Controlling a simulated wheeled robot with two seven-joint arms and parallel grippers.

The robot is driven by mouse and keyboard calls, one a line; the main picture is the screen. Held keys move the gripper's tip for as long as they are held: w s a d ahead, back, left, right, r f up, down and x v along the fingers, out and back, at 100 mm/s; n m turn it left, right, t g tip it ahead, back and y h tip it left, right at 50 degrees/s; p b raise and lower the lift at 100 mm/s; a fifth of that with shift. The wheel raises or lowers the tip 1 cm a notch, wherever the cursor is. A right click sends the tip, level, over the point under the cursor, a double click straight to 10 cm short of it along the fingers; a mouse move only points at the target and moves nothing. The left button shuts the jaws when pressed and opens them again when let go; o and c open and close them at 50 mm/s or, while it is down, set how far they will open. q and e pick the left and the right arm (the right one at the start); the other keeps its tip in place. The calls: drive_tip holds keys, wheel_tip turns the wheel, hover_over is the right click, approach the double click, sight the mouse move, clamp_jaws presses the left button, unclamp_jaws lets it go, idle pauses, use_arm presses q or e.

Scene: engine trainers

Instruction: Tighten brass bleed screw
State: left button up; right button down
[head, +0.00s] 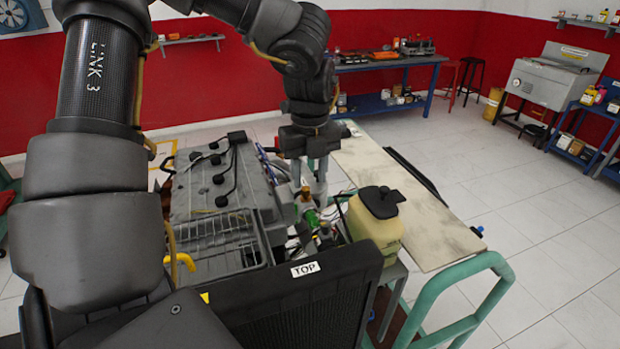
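A small brass-coloured part (306,194) shows at the fingertips, just above a green part (313,220). It may be the bleed screw, but it is too small to be sure. I cannot tell whether the fingers touch it. My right gripper is not in view.
A cream bottle with a black cap (378,226) stands right of the gripper. A black radiator marked TOP (305,290) is in front. A bare pale board (410,200) and green tube frame (480,265) lie to the right. Open tiled floor is beyond.

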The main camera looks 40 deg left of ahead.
sight(306, 193)
use_arm(q)
drive_tip(key=shift+s+f, duration=0.35)
drive_tip(key=shift+s, duration=0.1)
drive_tip(key=shift+s+f, duration=0.2)
drive_tip(key=shift+s, duration=0.15)
drive_tip(key=shift+w+f, duration=0.35)
drive_tip(key=shift+f, duration=0.1)
drive_tip(key=shift+s+r, duration=0.1)
drive_tip(key=shift+s, duration=0.1)
drive_tip(key=c, duration=0.4)
clamp_jaws()
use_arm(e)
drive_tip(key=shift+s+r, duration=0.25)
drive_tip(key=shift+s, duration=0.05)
